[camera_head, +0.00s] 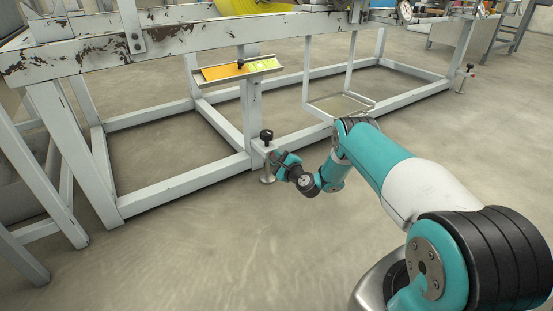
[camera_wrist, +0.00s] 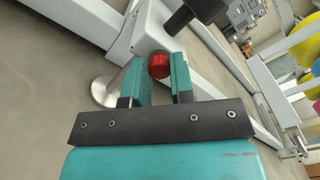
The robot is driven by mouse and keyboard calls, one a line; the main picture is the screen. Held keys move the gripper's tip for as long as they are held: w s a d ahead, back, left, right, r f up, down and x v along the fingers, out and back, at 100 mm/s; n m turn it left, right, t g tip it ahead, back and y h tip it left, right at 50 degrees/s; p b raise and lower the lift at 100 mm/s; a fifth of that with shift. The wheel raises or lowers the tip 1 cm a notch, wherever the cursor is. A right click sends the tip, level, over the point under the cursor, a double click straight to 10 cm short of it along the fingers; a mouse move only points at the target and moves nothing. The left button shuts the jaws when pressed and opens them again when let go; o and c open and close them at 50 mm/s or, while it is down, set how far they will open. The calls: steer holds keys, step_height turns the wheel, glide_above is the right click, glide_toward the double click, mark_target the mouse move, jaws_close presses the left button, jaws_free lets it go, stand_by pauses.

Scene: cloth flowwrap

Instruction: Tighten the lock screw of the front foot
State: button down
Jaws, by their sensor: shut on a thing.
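The front foot (camera_head: 267,179) stands on the floor at the frame's near corner, with a round base disc (camera_wrist: 101,92) and a black knob (camera_head: 266,135) on top. The black knob also shows in the wrist view (camera_wrist: 184,17). The lock screw, a round red head (camera_wrist: 159,66), sits at the side of the grey frame corner. My gripper (camera_wrist: 161,72) is shut on the lock screw, with one teal finger on each side of it. In the head view my gripper (camera_head: 279,160) is beside the foot and the screw is hidden.
The grey machine frame (camera_head: 185,187) has low rails running left and back. An orange and yellow tray (camera_head: 235,71) sits above the foot. Another foot (camera_head: 463,79) stands at the far right corner. Open floor (camera_head: 190,260) lies in front of the frame.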

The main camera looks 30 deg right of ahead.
steer(key=c, duration=1)
jaws_free()
steer(key=s+p, duration=0.5)
steer(key=p, duration=0.1)
steer(key=s+p, duration=1.2)
steer(key=shift+s+d+p, duration=0.25)
steer(key=shift+p, duration=0.1)
